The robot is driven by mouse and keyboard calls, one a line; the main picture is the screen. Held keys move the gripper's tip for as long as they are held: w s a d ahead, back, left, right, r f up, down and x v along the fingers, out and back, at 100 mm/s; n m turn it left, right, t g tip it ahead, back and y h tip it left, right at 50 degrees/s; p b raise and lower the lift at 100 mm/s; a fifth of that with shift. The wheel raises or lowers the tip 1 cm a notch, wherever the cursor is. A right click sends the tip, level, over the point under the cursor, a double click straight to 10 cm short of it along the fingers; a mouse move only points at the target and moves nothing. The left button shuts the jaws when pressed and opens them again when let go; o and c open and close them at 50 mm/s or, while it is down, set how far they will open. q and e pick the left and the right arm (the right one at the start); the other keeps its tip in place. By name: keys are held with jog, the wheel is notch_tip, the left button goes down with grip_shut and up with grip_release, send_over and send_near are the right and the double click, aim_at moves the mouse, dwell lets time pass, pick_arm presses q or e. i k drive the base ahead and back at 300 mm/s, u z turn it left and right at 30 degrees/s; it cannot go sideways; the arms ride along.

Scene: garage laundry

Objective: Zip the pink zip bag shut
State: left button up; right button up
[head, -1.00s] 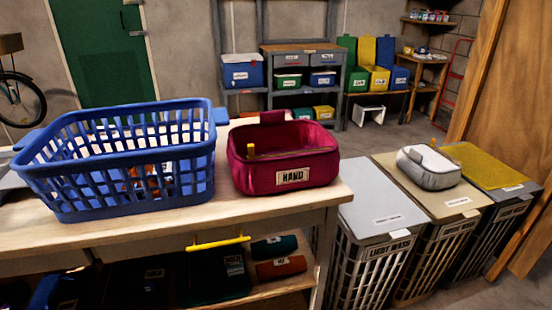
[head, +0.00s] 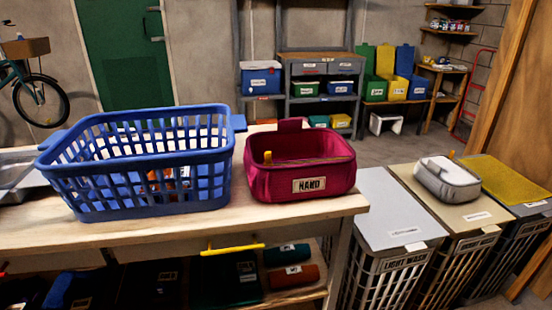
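The pink zip bag (head: 300,170), a deep magenta box-shaped pouch labelled "HAND", sits upright at the right end of the wooden bench. Its top is open and its dark inside shows. A tab sticks up at the back of the bag. Neither of my grippers shows in the head view.
A blue laundry basket (head: 140,205) stands on the bench (head: 25,235) just left of the bag. Lidded hampers (head: 400,215) stand right of the bench, with a grey-white pouch (head: 447,182) on one. Shelves with bins (head: 320,70) stand at the back. Floor behind the bench looks clear.

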aim_at(268, 154)
jog(key=z, duration=0.55)
jog(key=k, duration=1.2)
jog(key=u, duration=0.6)
jog(key=i, duration=1.45)
jog(key=z, duration=0.2)
